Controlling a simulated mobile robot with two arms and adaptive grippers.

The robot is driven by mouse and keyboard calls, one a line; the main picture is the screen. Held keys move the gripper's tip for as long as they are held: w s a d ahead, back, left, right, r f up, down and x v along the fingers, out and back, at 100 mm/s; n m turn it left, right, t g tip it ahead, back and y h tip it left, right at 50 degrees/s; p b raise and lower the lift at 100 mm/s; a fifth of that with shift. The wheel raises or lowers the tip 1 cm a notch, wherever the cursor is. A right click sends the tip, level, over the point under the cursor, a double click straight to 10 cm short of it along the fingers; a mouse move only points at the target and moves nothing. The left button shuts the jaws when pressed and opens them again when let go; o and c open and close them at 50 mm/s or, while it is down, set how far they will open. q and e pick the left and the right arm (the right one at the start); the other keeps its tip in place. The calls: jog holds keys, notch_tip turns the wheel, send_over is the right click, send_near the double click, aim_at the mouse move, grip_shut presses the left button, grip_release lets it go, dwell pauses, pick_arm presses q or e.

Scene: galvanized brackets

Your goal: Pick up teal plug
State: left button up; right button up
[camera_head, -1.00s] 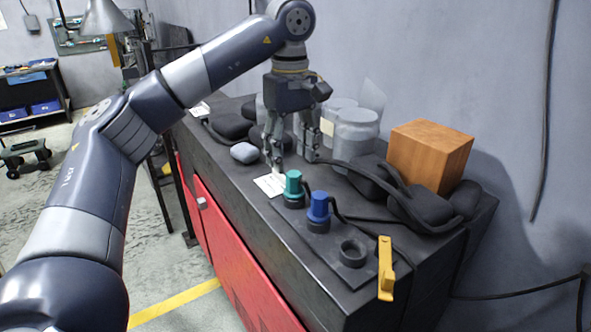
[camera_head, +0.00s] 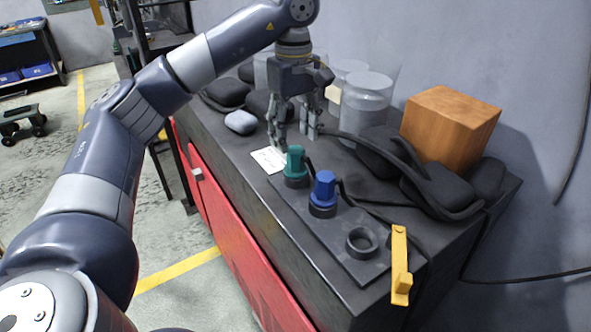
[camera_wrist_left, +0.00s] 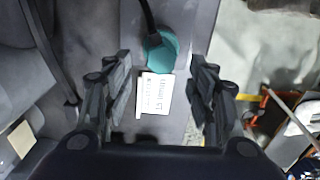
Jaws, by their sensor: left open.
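The teal plug (camera_head: 295,161) stands upright in a black socket ring on the dark panel, with a black cable coming from it. My left gripper (camera_head: 295,141) is open and points down, just behind and above the plug in the head view. In the left wrist view the teal plug (camera_wrist_left: 160,52) lies between the finger lines but farther out than the fingertips, with its cable running up. The open fingers (camera_wrist_left: 160,85) show on both sides with nothing between them but a white printed label (camera_wrist_left: 157,92) below. My right gripper is not in view.
A blue plug (camera_head: 323,188) stands beside the teal one, then an empty ring (camera_head: 361,242) and a yellow bracket (camera_head: 400,265). Clear jars (camera_head: 366,100), black pouches (camera_head: 437,187) and a wooden block (camera_head: 450,127) stand behind. A grey lump (camera_head: 241,122) lies left.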

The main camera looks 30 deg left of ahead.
aim_at(296, 150)
pick_arm(q)
jog(key=shift+s+d+f, duration=0.15)
jog(key=shift+d+f, duration=0.05)
jog(key=shift+f, duration=0.1)
jog(key=shift+s+d+f+p, duration=0.15)
jog(key=shift+d+f+p, duration=0.05)
jog(key=shift+f+p, duration=0.8)
notch_tip(296, 150, down, 2)
jog(key=shift+a+f, duration=0.1)
jog(key=c, duration=0.9)
grip_shut()
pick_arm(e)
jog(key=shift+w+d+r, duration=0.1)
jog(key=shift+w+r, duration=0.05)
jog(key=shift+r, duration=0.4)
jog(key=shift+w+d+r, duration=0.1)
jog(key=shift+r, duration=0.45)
